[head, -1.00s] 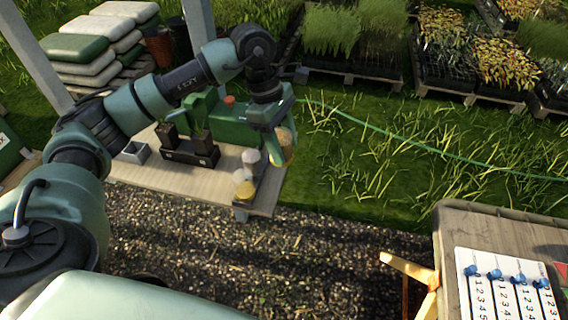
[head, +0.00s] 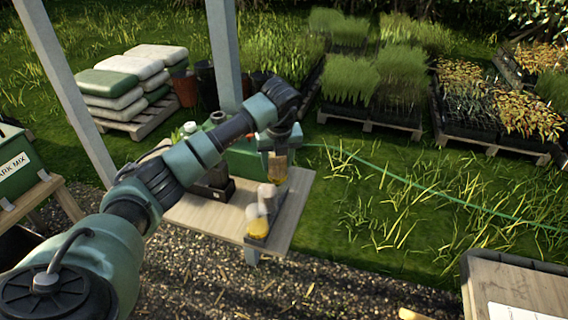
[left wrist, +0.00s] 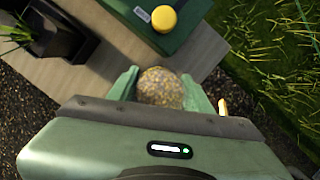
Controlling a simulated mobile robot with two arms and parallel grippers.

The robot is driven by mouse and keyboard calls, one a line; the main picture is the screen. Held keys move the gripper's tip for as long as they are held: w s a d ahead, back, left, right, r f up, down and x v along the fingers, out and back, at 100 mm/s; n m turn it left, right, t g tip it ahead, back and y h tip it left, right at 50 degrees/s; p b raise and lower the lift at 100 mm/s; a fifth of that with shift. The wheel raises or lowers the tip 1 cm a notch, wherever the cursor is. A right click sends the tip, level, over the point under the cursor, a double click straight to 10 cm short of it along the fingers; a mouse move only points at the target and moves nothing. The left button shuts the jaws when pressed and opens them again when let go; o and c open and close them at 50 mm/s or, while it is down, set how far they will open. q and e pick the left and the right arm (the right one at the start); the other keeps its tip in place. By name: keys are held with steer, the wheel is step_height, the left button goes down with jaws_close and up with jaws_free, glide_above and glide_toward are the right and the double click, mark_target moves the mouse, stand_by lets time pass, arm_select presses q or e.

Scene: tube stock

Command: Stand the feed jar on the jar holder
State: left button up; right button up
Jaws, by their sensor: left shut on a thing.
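My left gripper (head: 278,160) is shut on the feed jar (head: 278,173), a clear jar with amber, grainy contents. It holds the jar roughly upright over the far right part of the wooden table (head: 290,215). In the left wrist view the grainy jar (left wrist: 160,88) sits between the two green fingers. On the table, a dark narrow holder (head: 272,226) runs along the right side, with a pale jar (head: 267,193) and a yellow jar (head: 257,222) at it. The gap between the held jar and the holder is hard to judge. My right gripper is not in view.
A green box (head: 243,160) stands at the table's back; its yellow cap (left wrist: 164,18) shows in the wrist view. A dark planter (head: 213,189) stands left of the jars. A post (head: 224,55) rises behind the arm. Another bench (head: 515,285) is at lower right.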

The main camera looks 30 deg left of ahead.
arm_select(q)
steer(key=shift+a+f+n, duration=0.2)
steer(key=shift+f+n, duration=0.05)
steer(key=shift+n, duration=0.05)
steer(key=shift+f, duration=0.1)
steer(key=shift+f, duration=0.1)
steer(key=shift+f+b, duration=1.25)
steer(key=shift+f, duration=0.15)
steer(key=shift+f+b, duration=0.55)
steer(key=shift+f, duration=0.45)
steer(key=shift+f, duration=0.2)
steer(key=o, duration=1.6)
